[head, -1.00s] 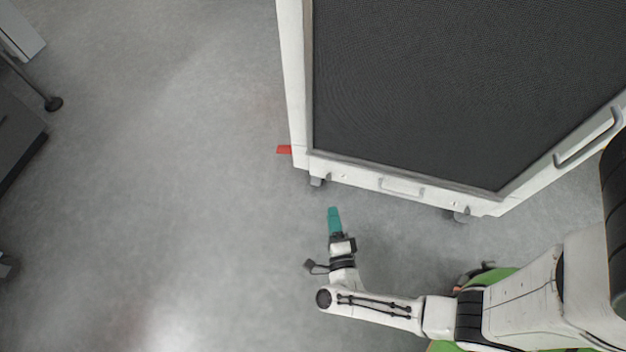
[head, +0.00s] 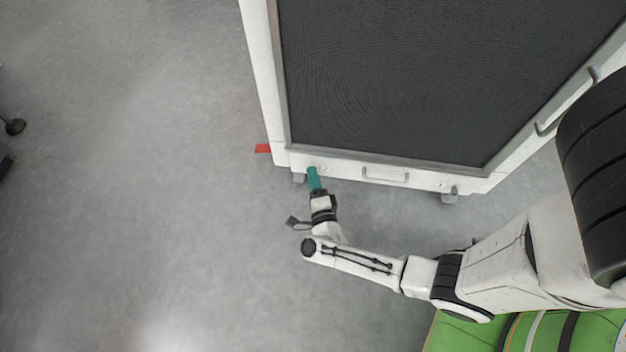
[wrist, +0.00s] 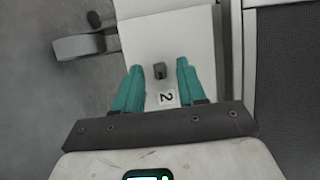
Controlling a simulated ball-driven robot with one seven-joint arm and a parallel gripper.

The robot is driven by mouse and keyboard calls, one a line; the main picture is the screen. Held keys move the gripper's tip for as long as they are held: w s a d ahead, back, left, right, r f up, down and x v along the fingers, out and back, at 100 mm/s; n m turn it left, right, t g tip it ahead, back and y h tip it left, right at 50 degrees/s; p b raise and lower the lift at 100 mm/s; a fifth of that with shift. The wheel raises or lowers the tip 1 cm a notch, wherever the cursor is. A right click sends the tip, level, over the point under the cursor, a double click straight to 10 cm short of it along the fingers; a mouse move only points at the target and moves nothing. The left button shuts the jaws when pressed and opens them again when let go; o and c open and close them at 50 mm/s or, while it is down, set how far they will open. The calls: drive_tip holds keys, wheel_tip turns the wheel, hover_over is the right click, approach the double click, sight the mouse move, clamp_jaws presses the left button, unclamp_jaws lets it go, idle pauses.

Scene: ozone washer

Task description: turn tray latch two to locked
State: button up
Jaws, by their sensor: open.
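Tray latch two is the small dark knob (wrist: 159,71) on the cart's white front rail, beside a label reading "2" (wrist: 166,97) in the wrist view. My gripper (wrist: 156,66) is open, with one teal finger on either side of the knob. I cannot tell whether the fingers touch it. In the head view my gripper (head: 312,170) is at the cart's front edge, near its left corner, and hides the latch there. The cart (head: 335,168) is white with a dark mesh top.
A grey handle (head: 385,175) sits on the front rail right of my gripper. Another handle (head: 566,103) is on the right side. A red tab (head: 262,148) sticks out at the left corner. Casters (head: 449,198) show below.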

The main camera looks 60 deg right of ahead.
drive_tip(key=shift+c, duration=0.2)
clamp_jaws()
drive_tip(key=shift+r+p, duration=0.2)
drive_tip(key=shift+p, duration=0.2)
drive_tip(key=n+g+p, duration=0.2)
drive_tip(key=n+p, duration=0.2)
drive_tip(key=n+g+p, duration=0.3)
drive_tip(key=n+p, duration=0.1)
drive_tip(key=n, duration=0.1)
drive_tip(key=w+n+g+p, duration=0.1)
drive_tip(key=n+g+p, duration=0.1)
drive_tip(key=n+p, duration=0.2)
drive_tip(key=shift+a+r+y, duration=0.1)
drive_tip(key=shift+r+y, duration=0.2)
drive_tip(key=shift+y, duration=0.1)
idle(0.4)
drive_tip(key=shift+n, duration=0.4)
